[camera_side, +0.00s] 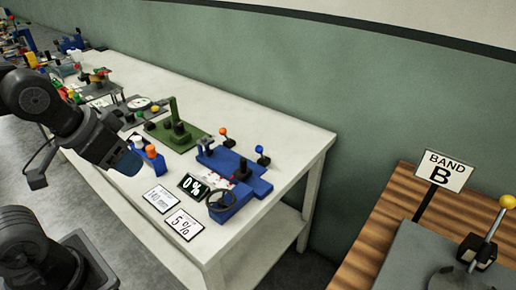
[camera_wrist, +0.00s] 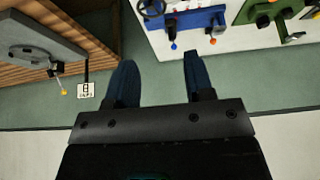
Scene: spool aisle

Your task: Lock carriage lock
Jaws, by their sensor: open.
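The blue machine (camera_side: 258,186) stands on the white table, with a dark handwheel (camera_side: 221,199) at its front. One lever with an orange knob (camera_side: 223,131) and one with a blue knob (camera_side: 260,149) rise at its back. I cannot tell which part is the carriage lock. In the wrist view the blue machine (camera_wrist: 190,21) is at the top, with its orange knob (camera_wrist: 212,41) and blue knob (camera_wrist: 173,46) hanging toward my fingers. My gripper (camera_wrist: 160,75) is open and empty. In the side view my gripper (camera_side: 126,162) is left of the machine, apart from it.
A 0% display (camera_side: 193,185) and a 5% card (camera_side: 184,223) lie before the machine. A green machine (camera_side: 176,130) stands behind-left, and an orange-topped item (camera_side: 153,153) is near my gripper. A wooden bench (camera_side: 397,190) with a BAND B sign (camera_side: 444,170) is right, across a gap.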

